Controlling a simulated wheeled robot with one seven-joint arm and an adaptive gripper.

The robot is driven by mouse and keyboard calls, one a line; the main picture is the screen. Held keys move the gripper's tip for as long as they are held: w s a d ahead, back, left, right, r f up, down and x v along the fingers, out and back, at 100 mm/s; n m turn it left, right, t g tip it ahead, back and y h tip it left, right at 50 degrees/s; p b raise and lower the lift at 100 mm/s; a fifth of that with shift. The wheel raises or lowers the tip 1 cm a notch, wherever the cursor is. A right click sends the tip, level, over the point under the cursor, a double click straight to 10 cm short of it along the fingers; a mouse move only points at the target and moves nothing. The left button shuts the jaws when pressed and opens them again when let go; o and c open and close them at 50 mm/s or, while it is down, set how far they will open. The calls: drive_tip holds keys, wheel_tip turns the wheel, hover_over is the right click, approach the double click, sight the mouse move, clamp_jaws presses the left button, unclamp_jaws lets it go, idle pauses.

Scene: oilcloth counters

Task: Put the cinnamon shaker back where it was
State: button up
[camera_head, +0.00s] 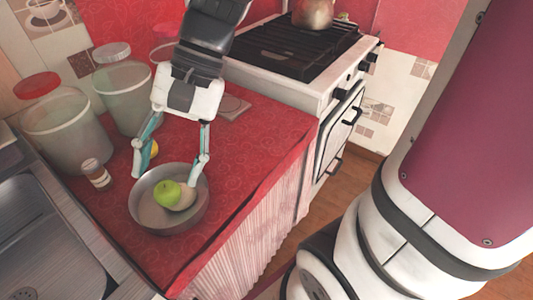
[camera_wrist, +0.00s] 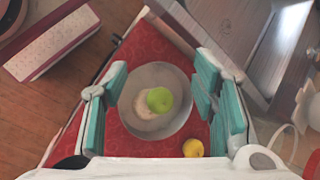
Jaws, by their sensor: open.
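A small shaker (camera_head: 95,173) with a pale lid and a brownish label stands on the red counter cloth, left of the grey bowl (camera_head: 143,217) and in front of the big jars; I take it to be the cinnamon shaker. I cannot make it out in the wrist view. My gripper (camera_head: 167,176) is open and empty. It points down over the bowl, its fingers spread to either side of it in the wrist view (camera_wrist: 157,90). The shaker is to the left of the gripper, not between the fingers.
The bowl holds a green apple (camera_head: 167,194) and a pale roundish item (camera_head: 184,199). A yellow fruit (camera_wrist: 193,148) lies beside it. Two lidded jars (camera_head: 65,132) (camera_head: 123,100) stand behind. A sink (camera_head: 45,245) is left, a stove (camera_head: 300,50) at the back. The front cloth is clear.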

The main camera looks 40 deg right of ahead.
drive_tip(key=s+d+r+n+t+h, duration=0.1)
drive_tip(key=s+d+n+t+h, duration=0.1)
drive_tip(key=s+d+n+h, duration=0.4)
drive_tip(key=s+d, duration=0.5)
drive_tip(key=s, duration=0.2)
drive_tip(key=shift+s+n+t, duration=0.2)
drive_tip(key=shift+n+t, duration=0.1)
drive_tip(key=shift+n, duration=0.1)
wheel_tip(320, 180, up, 16)
drive_tip(key=t+p, duration=0.2)
drive_tip(key=p, duration=1.2)
drive_tip(key=shift+f+t, duration=0.15)
drive_tip(key=shift+t, duration=0.25)
